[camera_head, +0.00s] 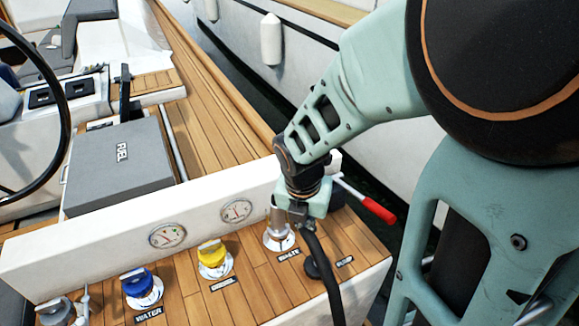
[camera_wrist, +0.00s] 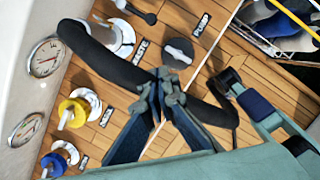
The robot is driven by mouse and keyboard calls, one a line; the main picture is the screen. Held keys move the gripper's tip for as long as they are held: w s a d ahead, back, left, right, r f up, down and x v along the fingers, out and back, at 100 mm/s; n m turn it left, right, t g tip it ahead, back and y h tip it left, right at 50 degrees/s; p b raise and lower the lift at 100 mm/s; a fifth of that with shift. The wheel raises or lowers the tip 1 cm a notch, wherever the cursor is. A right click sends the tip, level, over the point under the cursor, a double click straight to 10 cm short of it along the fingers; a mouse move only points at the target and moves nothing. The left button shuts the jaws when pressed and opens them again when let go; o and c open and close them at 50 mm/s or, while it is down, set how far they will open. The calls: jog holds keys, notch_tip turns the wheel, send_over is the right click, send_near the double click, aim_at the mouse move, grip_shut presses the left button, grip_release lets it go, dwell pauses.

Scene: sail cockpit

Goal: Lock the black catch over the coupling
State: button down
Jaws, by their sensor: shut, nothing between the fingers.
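My gripper (camera_wrist: 165,82) is shut and empty; its tips overlap the black hose (camera_wrist: 105,58) in the wrist view, and I cannot tell if they touch it. In the head view my gripper (camera_head: 302,210) is above the deck beside the grey coupling (camera_head: 278,218) on the white waste fitting (camera_head: 278,241). The hose (camera_head: 325,265) hangs in front of it. In the wrist view the hose end hides part of the waste fitting (camera_wrist: 124,34). A dark lever with a rounded end (camera_wrist: 137,12) lies beside that fitting; I cannot tell whether it is the black catch.
A red-handled lever (camera_head: 372,206) sticks out right of my gripper. A black pump cap (camera_wrist: 178,52) is close by on the deck. Yellow (camera_head: 213,256) and blue (camera_head: 138,284) fillers stand to the left. A white gauge panel (camera_head: 110,252) rises behind them.

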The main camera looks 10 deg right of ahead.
jog(key=b+x, duration=0.2)
jog(key=x, duration=0.8)
jog(key=shift+b, duration=0.3)
jog(key=w, duration=0.1)
jog(key=w+d, duration=0.2)
jog(key=shift+w+f+p, duration=0.1)
jog(key=shift+w+p, duration=0.2)
jog(key=shift+w, duration=0.05)
jog(key=shift+d, duration=0.2)
